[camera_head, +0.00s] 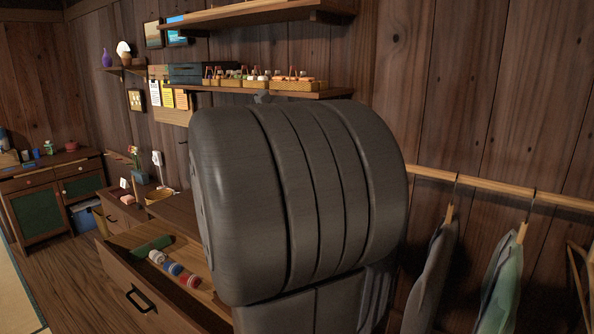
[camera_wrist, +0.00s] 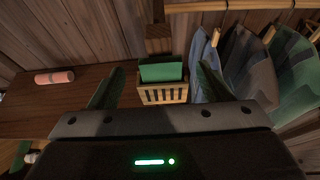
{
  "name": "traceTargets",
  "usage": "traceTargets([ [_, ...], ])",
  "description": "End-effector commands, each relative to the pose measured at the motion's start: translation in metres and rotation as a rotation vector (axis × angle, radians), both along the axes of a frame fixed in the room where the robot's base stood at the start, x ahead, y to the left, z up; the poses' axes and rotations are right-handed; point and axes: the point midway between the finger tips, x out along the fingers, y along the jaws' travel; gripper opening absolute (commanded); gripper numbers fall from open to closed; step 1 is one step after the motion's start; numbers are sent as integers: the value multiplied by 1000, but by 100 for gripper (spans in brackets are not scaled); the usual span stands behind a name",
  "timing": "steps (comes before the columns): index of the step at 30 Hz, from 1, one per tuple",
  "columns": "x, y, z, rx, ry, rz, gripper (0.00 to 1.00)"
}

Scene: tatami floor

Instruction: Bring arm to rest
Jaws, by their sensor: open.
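In the wrist view my gripper (camera_wrist: 160,70) is open, its two dark fingers spread wide apart. I see nothing held between them. A small slatted wooden holder with a green item in it (camera_wrist: 162,72) shows beyond the gap, against the plank wall. In the head view my own dark grey arm fills the middle and hides much of the cabinet and wall behind it. My fingers cannot be made out there.
An open drawer (camera_head: 140,292) with several rolled cloths is left of my arm. Clothes (camera_head: 503,275) hang from a rail at right. A shelf (camera_head: 290,92) with baskets is behind. A wooden top (camera_wrist: 60,108) bears a pink roll (camera_wrist: 54,77). Floor (camera_head: 65,275) is clear at left.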

Motion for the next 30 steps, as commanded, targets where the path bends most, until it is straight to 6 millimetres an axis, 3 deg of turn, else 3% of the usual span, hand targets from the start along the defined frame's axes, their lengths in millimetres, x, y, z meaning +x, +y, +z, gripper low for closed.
traceTargets([
  [8,33,-25,-18,-1,2,-3,72],
  [12,35,-26,-33,0,2,0,72],
  [17,35,-25,-24,1,1,1,72],
  [29,34,-25,-30,0,2,0,72],
  [30,33,-24,-22,1,-1,1,72],
])
